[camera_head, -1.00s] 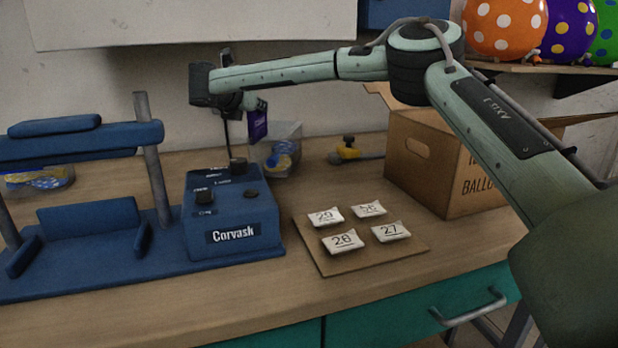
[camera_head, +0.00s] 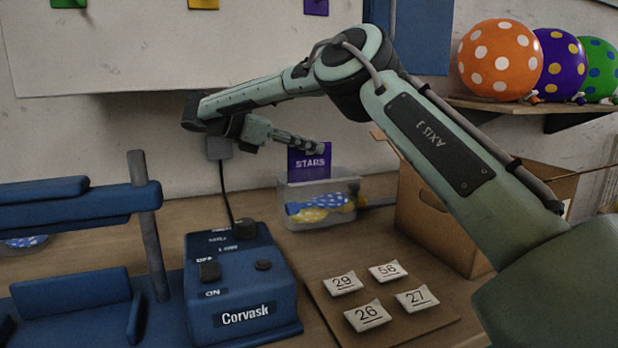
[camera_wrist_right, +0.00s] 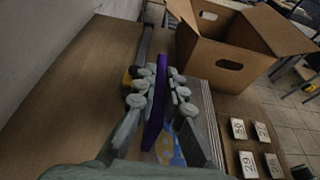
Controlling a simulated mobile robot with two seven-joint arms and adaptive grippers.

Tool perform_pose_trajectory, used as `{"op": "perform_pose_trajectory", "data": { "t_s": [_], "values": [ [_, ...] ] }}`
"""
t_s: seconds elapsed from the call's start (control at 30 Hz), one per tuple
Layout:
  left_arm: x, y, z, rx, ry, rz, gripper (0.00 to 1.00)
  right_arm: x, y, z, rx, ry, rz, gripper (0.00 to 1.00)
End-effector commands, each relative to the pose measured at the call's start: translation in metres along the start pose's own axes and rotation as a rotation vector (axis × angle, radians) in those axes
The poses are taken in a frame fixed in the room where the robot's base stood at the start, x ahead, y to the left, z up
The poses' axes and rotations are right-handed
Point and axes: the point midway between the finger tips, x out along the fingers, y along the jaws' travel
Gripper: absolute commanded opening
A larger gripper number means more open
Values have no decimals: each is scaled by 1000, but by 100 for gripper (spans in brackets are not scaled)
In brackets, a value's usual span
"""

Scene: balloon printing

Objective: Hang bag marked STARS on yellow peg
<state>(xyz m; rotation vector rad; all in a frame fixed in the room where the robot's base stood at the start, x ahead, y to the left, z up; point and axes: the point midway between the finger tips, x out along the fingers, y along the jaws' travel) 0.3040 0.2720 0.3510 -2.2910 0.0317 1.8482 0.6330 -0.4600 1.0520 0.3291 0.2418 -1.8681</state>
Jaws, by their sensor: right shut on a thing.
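The bag marked STARS is a clear bag (camera_head: 322,217) with a purple header card (camera_head: 309,165) and blue and yellow balloons inside. My right gripper (camera_head: 316,147) is shut on the top of the header card, and the bag hangs upright below it. In the right wrist view the purple card (camera_wrist_right: 157,108) stands edge-on between the two fingers of the gripper (camera_wrist_right: 158,85). The yellow peg (camera_head: 204,4) is at the top edge of the head view on the white board, up and left of the gripper. My left gripper is not in view.
A green peg (camera_head: 68,3) and a purple peg (camera_head: 316,6) flank the yellow one. The blue Corvask box (camera_head: 245,285) stands below the arm. A cardboard box (camera_head: 430,215) is at right. Numbered packets lie on a brown board (camera_head: 440,328). Balloons sit on a shelf (camera_head: 520,105).

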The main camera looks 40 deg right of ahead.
Motion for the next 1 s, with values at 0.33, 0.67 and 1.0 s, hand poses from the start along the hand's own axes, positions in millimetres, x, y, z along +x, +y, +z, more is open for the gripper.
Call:
{"op": "perform_pose_trajectory", "data": {
  "t_s": [0.33, 0.67, 1.0],
  "values": [
    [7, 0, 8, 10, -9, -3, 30, 13, 0, -35, -4, 0, 1, 0],
    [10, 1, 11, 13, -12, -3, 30, 15, 1, -44, -1, 1, 3, 17],
    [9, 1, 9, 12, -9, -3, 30, 15, 1, -43, -1, 0, 4, 30]
  ]
}}
